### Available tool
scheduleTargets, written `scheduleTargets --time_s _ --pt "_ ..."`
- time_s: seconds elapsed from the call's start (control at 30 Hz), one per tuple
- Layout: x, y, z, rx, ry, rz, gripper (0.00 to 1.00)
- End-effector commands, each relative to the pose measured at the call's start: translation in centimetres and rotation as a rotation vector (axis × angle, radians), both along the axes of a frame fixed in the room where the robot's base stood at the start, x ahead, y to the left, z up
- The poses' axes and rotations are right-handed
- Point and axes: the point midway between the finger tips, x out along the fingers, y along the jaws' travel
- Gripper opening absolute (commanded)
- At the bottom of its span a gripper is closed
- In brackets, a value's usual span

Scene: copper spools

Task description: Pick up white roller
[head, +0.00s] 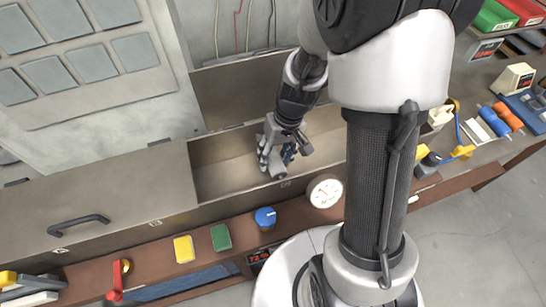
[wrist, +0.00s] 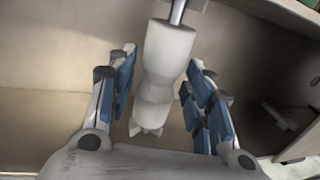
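The white roller (wrist: 163,65) shows in the middle of the wrist view, with a metal rod at its top end. It lies between the blue-padded fingers of my gripper (wrist: 160,95), with narrow gaps seen on both sides, so the fingers look open around it. In the head view my gripper (head: 281,160) reaches down into the open compartment (head: 222,180) of the long grey bench. I cannot clearly tell the roller from the gripper in the head view.
A closed lid with a dark handle (head: 78,225) lies left of the compartment; a raised lid (head: 235,92) stands behind it. A round gauge (head: 325,190), blue knob (head: 265,217), and green (head: 221,237) and yellow (head: 184,249) buttons line the front. A small pale piece (wrist: 279,116) lies at the right.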

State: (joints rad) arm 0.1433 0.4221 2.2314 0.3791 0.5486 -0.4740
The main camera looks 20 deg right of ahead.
Motion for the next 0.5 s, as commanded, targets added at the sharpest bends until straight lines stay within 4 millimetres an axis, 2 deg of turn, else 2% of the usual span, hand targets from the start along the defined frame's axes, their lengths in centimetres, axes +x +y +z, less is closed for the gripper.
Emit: scheduleTargets --time_s 0.07,0.5 --pt "0.0 0.0 0.01 0.0 0.0 0.0 0.39" --pt "0.0 0.0 0.01 0.0 0.0 0.0 0.09"
